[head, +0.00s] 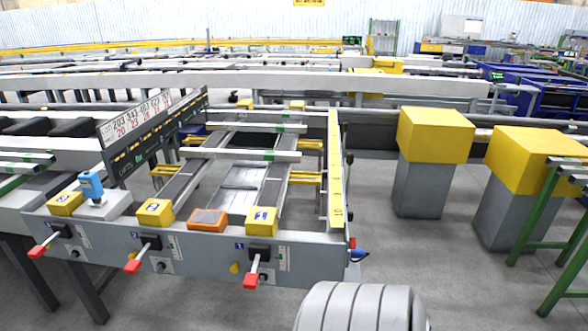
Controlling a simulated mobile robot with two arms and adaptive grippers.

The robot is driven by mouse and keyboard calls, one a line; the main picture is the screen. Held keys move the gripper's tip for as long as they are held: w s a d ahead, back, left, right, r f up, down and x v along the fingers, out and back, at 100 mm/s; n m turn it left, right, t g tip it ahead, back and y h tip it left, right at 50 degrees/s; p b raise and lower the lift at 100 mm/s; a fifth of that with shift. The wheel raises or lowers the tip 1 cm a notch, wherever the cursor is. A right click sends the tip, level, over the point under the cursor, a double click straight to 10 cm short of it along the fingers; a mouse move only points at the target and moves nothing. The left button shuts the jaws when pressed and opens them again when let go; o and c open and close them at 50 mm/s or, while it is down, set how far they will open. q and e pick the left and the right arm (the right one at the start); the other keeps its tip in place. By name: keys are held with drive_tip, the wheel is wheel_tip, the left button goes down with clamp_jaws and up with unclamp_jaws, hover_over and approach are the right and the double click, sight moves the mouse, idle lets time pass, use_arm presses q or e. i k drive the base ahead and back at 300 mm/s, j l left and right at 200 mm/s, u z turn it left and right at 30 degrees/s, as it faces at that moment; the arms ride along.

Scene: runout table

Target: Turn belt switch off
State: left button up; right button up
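The runout table's grey front panel (190,252) faces me at the left and centre of the head view. It carries three levers with red grips: a left lever (37,251), a middle lever (133,265) and a right lever (251,281). Each comes out of a black switch housing, and all slant down toward me. I cannot tell which is the belt switch, nor read its on or off state. Neither of my grippers is in view.
Yellow boxes, an orange box (208,219) and a blue-topped device (91,186) sit on the panel's top. A blue connector (359,255) sticks out at its right end. A grey ribbed shape fills the bottom centre. Yellow-topped posts (435,135) and a green frame (555,230) stand right.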

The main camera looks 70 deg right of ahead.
sight(352, 244)
drive_tip(key=z, duration=1.85)
drive_tip(key=l+z, duration=0.15)
drive_tip(key=i+l, duration=0.1)
drive_tip(key=l, duration=1.2)
